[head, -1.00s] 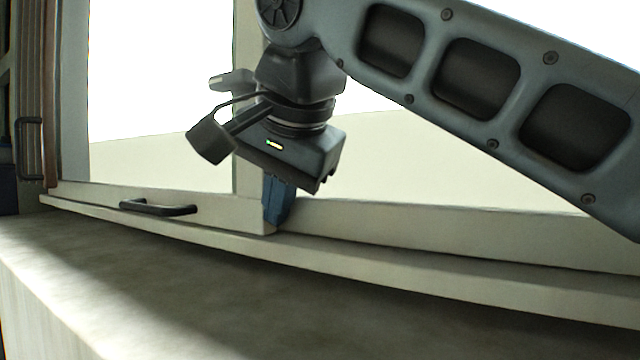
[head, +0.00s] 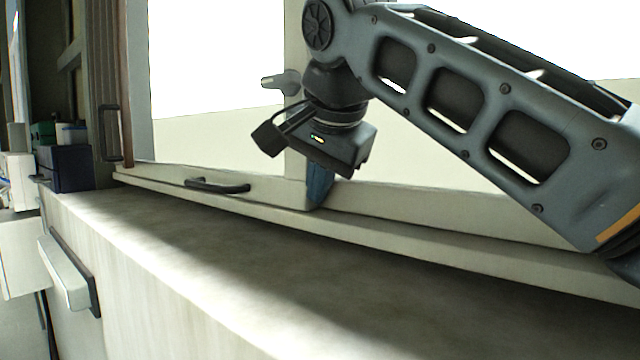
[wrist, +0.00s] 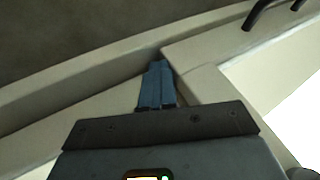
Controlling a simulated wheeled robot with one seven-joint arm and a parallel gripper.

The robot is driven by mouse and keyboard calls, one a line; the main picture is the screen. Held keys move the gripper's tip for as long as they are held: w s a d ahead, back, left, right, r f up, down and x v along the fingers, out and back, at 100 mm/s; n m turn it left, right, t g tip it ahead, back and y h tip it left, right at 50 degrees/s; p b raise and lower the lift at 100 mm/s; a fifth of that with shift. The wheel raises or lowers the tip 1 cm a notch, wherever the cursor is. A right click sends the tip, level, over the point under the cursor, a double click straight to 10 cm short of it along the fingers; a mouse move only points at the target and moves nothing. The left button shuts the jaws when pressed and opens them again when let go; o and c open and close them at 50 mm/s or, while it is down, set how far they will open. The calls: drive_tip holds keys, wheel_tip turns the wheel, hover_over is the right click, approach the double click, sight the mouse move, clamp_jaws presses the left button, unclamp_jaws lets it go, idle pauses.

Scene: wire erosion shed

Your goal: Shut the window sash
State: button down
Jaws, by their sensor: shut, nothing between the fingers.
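The window sash (head: 268,191) is a pale framed pane on the left part of the window, with a dark bar handle (head: 217,186) on its bottom rail. Its corner also shows in the wrist view (wrist: 205,46). My gripper (head: 319,190) is shut and empty. Its blue fingers are at the lower right end of the sash, beside the upright stile; in the wrist view (wrist: 158,72) the tips lie close against the sash corner. Exact contact is hard to tell. The sash's left end appears close to the brown strip (head: 127,90) at the left jamb.
A bare stone-like sill (head: 200,235) runs below the window and is clear. A pale track (head: 420,240) extends to the right. A grey lever (head: 281,80) sticks out from the stile.

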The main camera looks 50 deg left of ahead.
drive_tip(key=b+v, duration=0.1)
drive_tip(key=v, duration=0.6)
drive_tip(key=shift+d+r+b, duration=0.15)
drive_tip(key=shift+r+b, duration=0.25)
drive_tip(key=shift+s, duration=0.1)
